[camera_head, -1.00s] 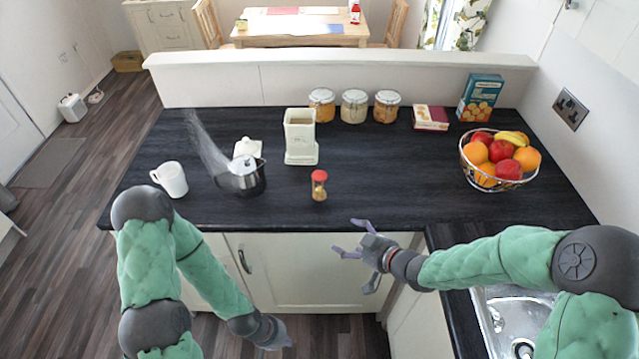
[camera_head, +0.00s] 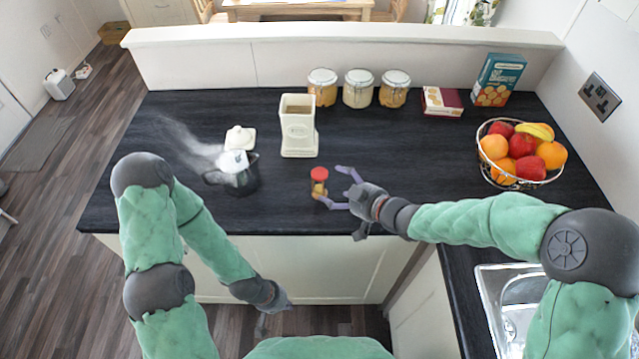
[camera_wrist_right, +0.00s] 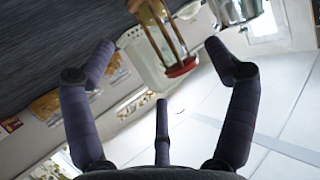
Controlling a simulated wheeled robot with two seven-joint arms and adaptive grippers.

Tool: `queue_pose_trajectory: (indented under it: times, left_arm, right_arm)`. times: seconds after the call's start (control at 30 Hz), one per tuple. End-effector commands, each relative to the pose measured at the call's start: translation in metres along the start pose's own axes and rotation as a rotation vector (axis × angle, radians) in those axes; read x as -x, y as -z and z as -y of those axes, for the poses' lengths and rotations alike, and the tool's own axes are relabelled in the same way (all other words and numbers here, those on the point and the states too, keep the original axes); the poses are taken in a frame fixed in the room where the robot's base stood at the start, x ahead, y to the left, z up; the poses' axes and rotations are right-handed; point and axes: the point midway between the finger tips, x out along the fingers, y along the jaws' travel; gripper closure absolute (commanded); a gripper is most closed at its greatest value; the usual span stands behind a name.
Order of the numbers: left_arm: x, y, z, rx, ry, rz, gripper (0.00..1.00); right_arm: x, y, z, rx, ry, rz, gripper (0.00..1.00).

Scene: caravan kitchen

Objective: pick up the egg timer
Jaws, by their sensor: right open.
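The egg timer (camera_head: 319,183), a small hourglass with a red cap, stands upright on the dark counter near its front edge. In the right wrist view the egg timer (camera_wrist_right: 172,38) appears tilted, ahead of and between the fingertips. My right gripper (camera_head: 338,187) is open and empty, just to the right of the timer, its fingers pointing at it; it also shows in the right wrist view (camera_wrist_right: 159,48). My left gripper (camera_head: 277,303) hangs low in front of the cabinet, away from the timer; its finger state is unclear.
A cream canister (camera_head: 299,140) stands behind the timer. Several jars (camera_head: 358,88) stand at the back, a fruit bowl (camera_head: 517,178) at the right. The sink (camera_head: 502,285) is front right.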

Motion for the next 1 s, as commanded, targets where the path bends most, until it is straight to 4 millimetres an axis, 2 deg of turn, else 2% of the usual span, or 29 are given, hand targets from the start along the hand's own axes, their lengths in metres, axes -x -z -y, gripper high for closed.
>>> queue_pose_trajectory:
  times: [0.03, 0.27, 0.5, 0.6, 0.9, 1.0]
  left_arm:
    - [-0.003, 0.000, 0.001, 0.000, 0.000, 0.000, 1.00]
    - [-0.007, 0.001, 0.002, 0.000, 0.000, -0.001, 1.00]
    - [-0.020, 0.001, 0.007, 0.000, 0.000, -0.001, 1.00]
    - [-0.022, 0.002, 0.008, 0.000, 0.000, -0.001, 1.00]
    - [-0.022, 0.002, 0.008, 0.000, 0.000, -0.001, 1.00]
    - [-0.022, 0.002, 0.008, 0.000, 0.000, -0.001, 1.00]
  right_arm:
    - [-0.007, -0.001, 0.000, 0.000, 0.001, 0.000, 0.14]
    - [-0.021, 0.000, 0.001, 0.000, 0.000, -0.001, 0.14]
    - [-0.054, 0.001, 0.002, 0.000, 0.001, 0.000, 0.14]
    - [-0.063, 0.002, 0.001, -0.001, 0.000, 0.001, 0.14]
    - [-0.066, 0.003, 0.001, -0.001, -0.002, 0.000, 0.14]
    - [-0.066, 0.003, 0.001, -0.001, -0.002, 0.000, 0.42]
